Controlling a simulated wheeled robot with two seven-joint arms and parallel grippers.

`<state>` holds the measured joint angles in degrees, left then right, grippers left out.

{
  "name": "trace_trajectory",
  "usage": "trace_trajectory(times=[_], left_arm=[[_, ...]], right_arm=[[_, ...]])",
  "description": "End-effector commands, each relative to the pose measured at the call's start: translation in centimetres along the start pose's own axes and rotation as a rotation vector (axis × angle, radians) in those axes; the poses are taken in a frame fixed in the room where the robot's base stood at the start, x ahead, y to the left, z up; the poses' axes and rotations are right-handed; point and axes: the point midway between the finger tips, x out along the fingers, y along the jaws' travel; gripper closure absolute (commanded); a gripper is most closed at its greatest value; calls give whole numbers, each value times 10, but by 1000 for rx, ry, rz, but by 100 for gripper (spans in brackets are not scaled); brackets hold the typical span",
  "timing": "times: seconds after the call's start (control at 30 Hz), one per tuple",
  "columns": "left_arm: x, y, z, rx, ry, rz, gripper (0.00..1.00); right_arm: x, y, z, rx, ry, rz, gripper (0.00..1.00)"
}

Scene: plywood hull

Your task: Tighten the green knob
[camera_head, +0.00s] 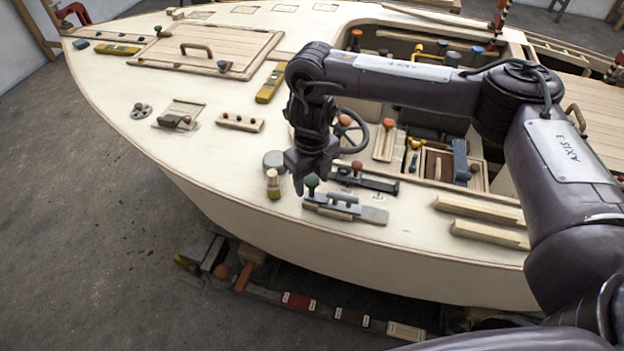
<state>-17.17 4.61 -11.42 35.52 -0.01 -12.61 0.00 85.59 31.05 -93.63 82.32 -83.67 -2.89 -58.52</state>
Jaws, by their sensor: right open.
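The green knob (312,181) stands on a grey metal fitting (345,208) near the hull deck's front edge. My right gripper (313,184) points down over it, with its jaws open. The green knob shows between the two fingertips, with no visible grip on it. The gripper's dark body hides what lies just behind the knob. My left gripper is not in view.
A red knob (357,166) sits on a dark rail just behind the fitting. A grey cylinder (273,160) and a small knobbed post (273,184) stand to the left. Pale wood strips (478,213) lie to the right.

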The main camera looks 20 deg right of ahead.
Motion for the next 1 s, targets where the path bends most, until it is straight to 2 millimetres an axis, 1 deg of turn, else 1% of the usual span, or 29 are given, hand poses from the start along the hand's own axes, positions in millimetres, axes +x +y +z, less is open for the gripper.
trace_trajectory(times=[0.07, 0.3, 0.6, 0.63, 0.67, 0.87, 1.0], left_arm=[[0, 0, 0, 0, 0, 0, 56], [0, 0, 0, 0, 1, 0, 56], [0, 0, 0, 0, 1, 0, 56], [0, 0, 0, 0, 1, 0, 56], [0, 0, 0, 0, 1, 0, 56], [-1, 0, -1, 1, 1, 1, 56], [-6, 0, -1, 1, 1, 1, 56]], right_arm=[[3, 0, 0, 0, 0, 0, 48], [3, 0, 0, 0, -1, -1, 48], [3, 0, 0, 0, -1, -1, 87], [3, 0, 0, 0, -1, -1, 91], [3, 0, 0, 0, -1, -1, 93], [2, 0, 0, 15, -1, -1, 93], [2, 0, 0, 59, 0, 0, 93]])
